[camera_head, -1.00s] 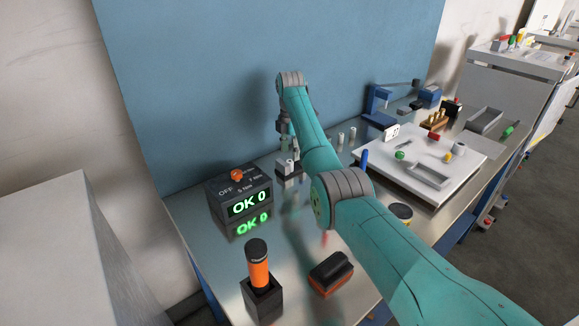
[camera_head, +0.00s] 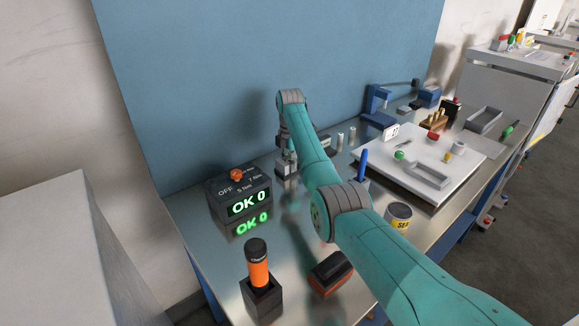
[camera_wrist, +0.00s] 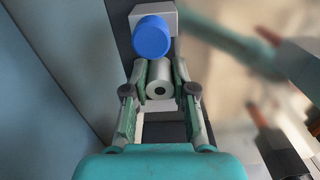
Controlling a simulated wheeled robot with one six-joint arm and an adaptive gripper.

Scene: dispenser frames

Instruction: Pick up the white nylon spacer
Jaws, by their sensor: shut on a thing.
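The white nylon spacer (camera_wrist: 161,88) is a short white cylinder with a dark centre hole, seen end-on in the wrist view. My gripper (camera_wrist: 160,86) is shut on it, with one finger against each side. A blue round part (camera_wrist: 152,37) and a white block (camera_wrist: 166,13) lie just beyond the spacer, on a dark base. In the head view my gripper (camera_head: 286,164) is low at the small dark stand near the blue wall. The spacer cannot be made out there.
An OK 0 display box (camera_head: 241,196) stands left of my gripper. An orange-handled tool (camera_head: 258,270) in a black holder and a black-and-orange block (camera_head: 330,272) stand at the front. A can (camera_head: 399,217) and a white board (camera_head: 455,182) with small parts lie right of my arm.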

